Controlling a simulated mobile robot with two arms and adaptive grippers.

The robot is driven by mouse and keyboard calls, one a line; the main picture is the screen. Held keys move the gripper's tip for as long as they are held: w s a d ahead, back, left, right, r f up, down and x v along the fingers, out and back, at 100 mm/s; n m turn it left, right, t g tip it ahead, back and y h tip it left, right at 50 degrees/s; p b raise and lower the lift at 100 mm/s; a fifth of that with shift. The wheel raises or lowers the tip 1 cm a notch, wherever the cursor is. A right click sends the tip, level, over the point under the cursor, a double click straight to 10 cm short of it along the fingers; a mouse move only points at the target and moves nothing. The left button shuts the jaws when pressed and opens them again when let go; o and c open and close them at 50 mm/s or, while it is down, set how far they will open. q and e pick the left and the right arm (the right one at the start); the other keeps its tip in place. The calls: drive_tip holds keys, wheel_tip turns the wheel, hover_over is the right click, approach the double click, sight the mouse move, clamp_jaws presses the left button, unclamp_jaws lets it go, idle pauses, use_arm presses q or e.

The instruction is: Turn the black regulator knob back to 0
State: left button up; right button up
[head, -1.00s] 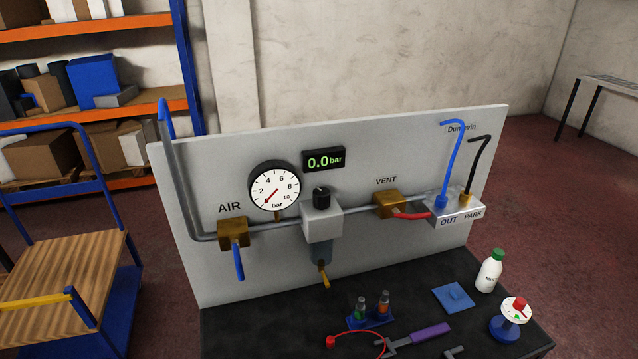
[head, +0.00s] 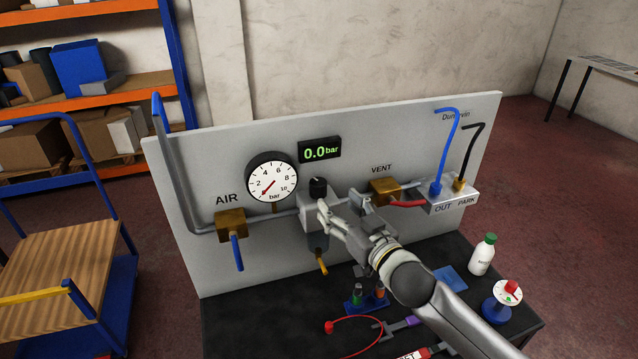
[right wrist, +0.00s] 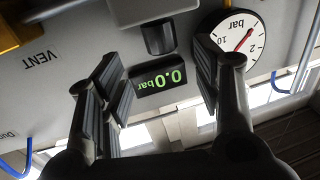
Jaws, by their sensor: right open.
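The black regulator knob (head: 318,187) sits on top of the silver regulator body (head: 312,212) on the grey panel. In the right wrist view the knob (right wrist: 159,38) shows upside down, beyond and roughly between the fingers. My right gripper (head: 338,205) is open and empty, just in front and to the right of the regulator body, apart from the knob as far as I can see. Its two fingers show in the right wrist view (right wrist: 155,85). The digital display (head: 319,149) reads 0.0 bar. The round gauge (head: 271,181) has its red needle at the low end. My left gripper is not in view.
The AIR valve (head: 231,225) with a blue handle is left of the regulator. The VENT valve (head: 385,190) with a red handle is right. A blue hose (head: 447,150) rises at OUT.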

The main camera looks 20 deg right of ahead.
sight(323, 189)
drive_tip(key=p+x, duration=0.2)
drive_tip(key=x, duration=0.6)
drive_tip(key=shift+p, duration=0.35)
drive_tip(key=shift+x, duration=0.85)
drive_tip(key=shift+a, duration=0.1)
drive_tip(key=shift+s, duration=0.1)
drive_tip(key=c, duration=1)
drive_tip(key=shift+c, duration=0.2)
